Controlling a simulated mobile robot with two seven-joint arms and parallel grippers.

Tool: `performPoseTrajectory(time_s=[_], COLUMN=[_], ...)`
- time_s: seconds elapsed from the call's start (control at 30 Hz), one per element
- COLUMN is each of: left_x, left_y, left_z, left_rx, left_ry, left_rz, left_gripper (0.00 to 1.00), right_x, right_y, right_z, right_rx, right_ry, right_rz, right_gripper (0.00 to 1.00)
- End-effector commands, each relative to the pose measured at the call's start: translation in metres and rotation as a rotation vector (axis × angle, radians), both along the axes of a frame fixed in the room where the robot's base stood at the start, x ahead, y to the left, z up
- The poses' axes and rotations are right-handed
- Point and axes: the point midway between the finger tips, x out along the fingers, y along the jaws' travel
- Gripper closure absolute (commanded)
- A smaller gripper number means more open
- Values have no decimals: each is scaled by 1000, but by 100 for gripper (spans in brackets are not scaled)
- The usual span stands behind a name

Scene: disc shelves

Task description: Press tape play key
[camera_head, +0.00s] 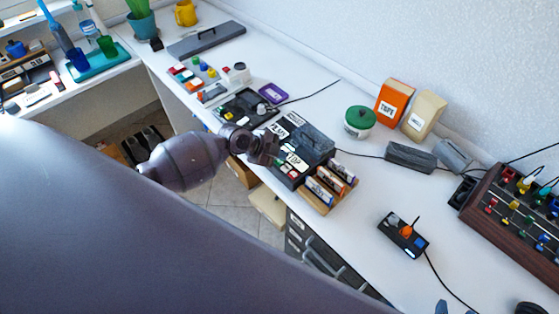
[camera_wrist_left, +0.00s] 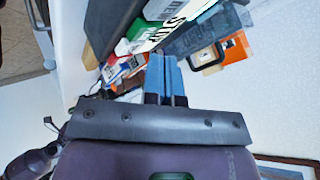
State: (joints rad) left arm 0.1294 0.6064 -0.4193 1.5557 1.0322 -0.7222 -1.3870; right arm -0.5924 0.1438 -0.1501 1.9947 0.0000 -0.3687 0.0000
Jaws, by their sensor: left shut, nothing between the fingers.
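The tape player (camera_head: 313,143) is a dark box on the white desk, with a row of labelled keys along its near-left edge. A green key (camera_head: 291,158) shows there beside white keys with black lettering. Small blue tips at the bottom edge of the head view may be my right gripper (camera_head: 441,307).
A wooden rack of cassettes (camera_head: 328,186) stands close on the player's near-right side. A green-lidded tub (camera_head: 359,121) and an orange box (camera_head: 394,103) stand behind. A small switch box (camera_head: 403,235) sits to the right. Cables cross the desk; its middle right is mostly clear.

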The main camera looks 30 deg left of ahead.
Motion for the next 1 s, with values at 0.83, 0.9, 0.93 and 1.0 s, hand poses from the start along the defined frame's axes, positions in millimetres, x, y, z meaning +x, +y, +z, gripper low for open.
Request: performPoseTrajectory(time_s=[0.83,0.9,0.93,1.0], left_x=[0,0,0,0], left_y=[0,0,0,0], left_z=[-7,-9,-9,-9], left_rx=[0,0,0,0], left_ry=[0,0,0,0], left_rz=[0,0,0,0], left_gripper=[100,100,100,100], right_x=[-11,-10,-10,-8], right_y=[-1,-1,-1,-1], right_z=[-17,-19,-19,-19], right_rx=[1,1,1,1], right_ry=[28,27,26,23], right_rz=[-7,-6,-6,-5], right_gripper=[47,47,47,47])
